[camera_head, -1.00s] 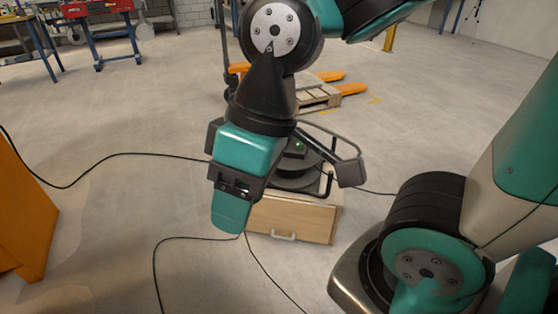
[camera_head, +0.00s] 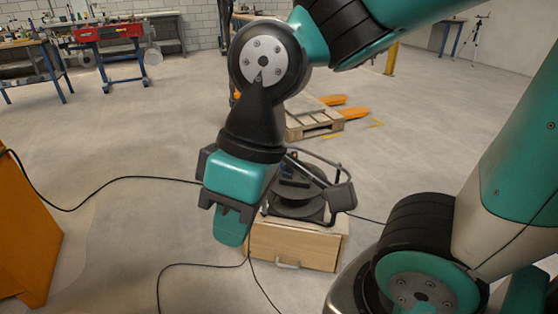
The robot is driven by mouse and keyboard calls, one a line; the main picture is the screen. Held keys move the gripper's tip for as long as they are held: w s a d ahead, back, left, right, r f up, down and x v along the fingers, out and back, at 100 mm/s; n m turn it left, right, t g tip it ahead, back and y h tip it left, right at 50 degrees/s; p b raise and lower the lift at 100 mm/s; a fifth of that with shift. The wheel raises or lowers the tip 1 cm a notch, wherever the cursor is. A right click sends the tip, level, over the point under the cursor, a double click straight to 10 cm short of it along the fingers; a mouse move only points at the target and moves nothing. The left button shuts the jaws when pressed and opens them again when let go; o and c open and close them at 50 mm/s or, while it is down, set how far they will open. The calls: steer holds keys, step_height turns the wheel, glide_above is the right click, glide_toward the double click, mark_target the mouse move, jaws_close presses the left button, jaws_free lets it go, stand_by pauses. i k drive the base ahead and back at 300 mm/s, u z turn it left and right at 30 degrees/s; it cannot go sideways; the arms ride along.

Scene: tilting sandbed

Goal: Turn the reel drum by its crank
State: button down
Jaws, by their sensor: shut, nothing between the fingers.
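A reel with a dark round drum (camera_head: 298,207) stands on a light wooden box (camera_head: 290,246). A dark tubular loop (camera_head: 325,160) shows behind and above the drum. My gripper (camera_head: 231,218) hangs from my arm in front and to the left of the reel, pointing down. It is shut and holds nothing. Its teal and black housing covers the left part of the reel. I cannot make out the crank, which may be hidden behind my gripper. I cannot tell how far my gripper is from the reel in depth.
Black cable (camera_head: 110,178) runs across the floor to both sides and in front of the box. An orange cabinet (camera_head: 25,240) is at the left edge. A wooden pallet (camera_head: 312,122) with orange forks stands behind. Open floor lies to the left and right.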

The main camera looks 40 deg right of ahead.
mark_target(291, 201)
steer(key=u, duration=0.15)
steer(key=i, duration=1.4)
steer(key=z, duration=1.1)
steer(key=i, duration=0.3)
steer(key=z, duration=0.35)
